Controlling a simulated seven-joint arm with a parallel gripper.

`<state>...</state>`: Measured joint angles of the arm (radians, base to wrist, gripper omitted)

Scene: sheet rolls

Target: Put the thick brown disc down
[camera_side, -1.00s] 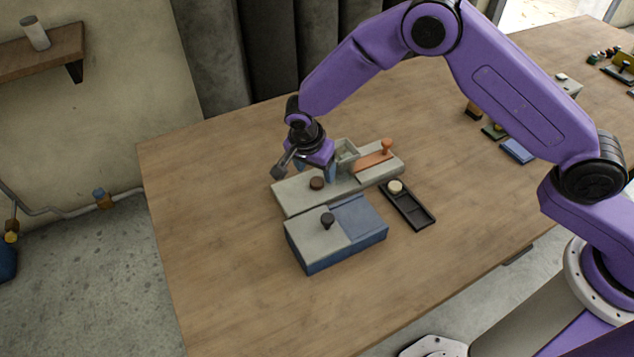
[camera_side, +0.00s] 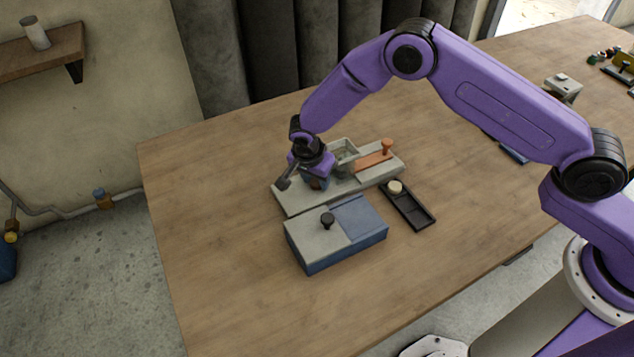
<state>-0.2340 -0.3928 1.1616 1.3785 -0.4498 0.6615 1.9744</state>
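The thick brown disc (camera_side: 317,184) is at the left part of the long pale grey block (camera_side: 291,198), mostly hidden by my gripper.
A small grey hopper (camera_side: 343,152) and an orange slide with a knob (camera_side: 375,160) are right of my gripper. A grey-and-blue box with a black knob (camera_side: 327,221) stands in front. A black tray (camera_side: 418,216) holds a cream disc (camera_side: 395,187). The table's left side is clear.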

